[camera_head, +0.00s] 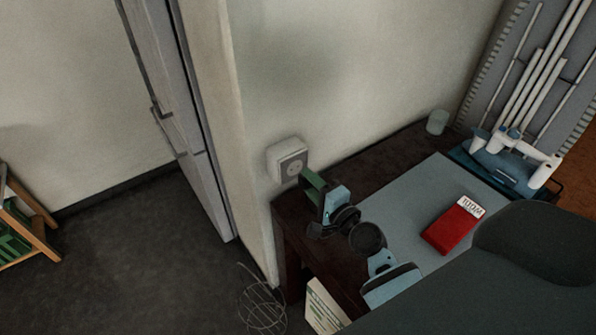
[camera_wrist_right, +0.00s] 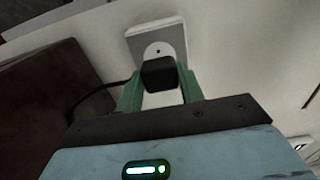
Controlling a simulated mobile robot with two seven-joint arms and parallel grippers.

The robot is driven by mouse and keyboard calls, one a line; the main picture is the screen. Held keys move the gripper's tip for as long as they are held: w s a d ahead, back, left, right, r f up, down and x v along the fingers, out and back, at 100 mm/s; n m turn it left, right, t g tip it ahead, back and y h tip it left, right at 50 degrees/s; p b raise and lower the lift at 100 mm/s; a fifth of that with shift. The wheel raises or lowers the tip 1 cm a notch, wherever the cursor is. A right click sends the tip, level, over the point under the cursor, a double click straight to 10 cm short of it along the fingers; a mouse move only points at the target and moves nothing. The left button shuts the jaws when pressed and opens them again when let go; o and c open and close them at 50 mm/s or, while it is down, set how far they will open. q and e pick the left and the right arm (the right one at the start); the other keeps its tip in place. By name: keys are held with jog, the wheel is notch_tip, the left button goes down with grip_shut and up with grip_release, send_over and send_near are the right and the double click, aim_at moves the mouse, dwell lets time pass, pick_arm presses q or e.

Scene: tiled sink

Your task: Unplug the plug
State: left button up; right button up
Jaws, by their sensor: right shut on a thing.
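The white wall socket (camera_head: 284,158) with a grey round face is low on the wall, beside the desk corner; it also shows in the right wrist view (camera_wrist_right: 168,33). My right gripper (camera_head: 309,178) points at it with green fingers close to its face. In the right wrist view the black plug (camera_wrist_right: 160,74) is between the fingers, which are shut on it. A dark cable (camera_wrist_right: 92,88) runs left from it. One socket hole shows above the plug, and the socket face is uncovered in the head view, so the plug looks apart from it; the gap is unclear. My left gripper is out of view.
The dark desk (camera_head: 378,160) carries a grey mat (camera_head: 413,190), a red box (camera_head: 453,225) and a small cup (camera_head: 437,122). A blue and white rack (camera_head: 507,160) stands at the right. A wire basket (camera_head: 262,305) is on the floor by the desk.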

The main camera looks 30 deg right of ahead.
jog(key=shift+s+d, duration=0.1)
jog(key=shift+s, duration=1.15)
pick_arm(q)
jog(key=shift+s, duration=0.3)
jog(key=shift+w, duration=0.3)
pick_arm(e)
jog(key=shift+s, duration=0.1)
jog(key=s+a+r+m+h+p, duration=0.1)
jog(key=s+a+r+p, duration=0.2)
jog(key=s+r, duration=0.4)
jog(key=s+a+r+m+h+p, duration=0.1)
jog(key=s+a+r+h+p, duration=0.15)
jog(key=s+r, duration=0.4)
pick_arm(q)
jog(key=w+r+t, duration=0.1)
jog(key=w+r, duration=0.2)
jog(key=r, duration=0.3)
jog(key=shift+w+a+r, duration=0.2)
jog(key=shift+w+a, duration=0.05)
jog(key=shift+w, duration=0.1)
pick_arm(e)
jog(key=w+r, duration=0.4)
jog(key=shift+a+r+y, duration=0.2)
jog(key=shift+r+y, duration=0.2)
jog(key=shift+y, duration=0.05)
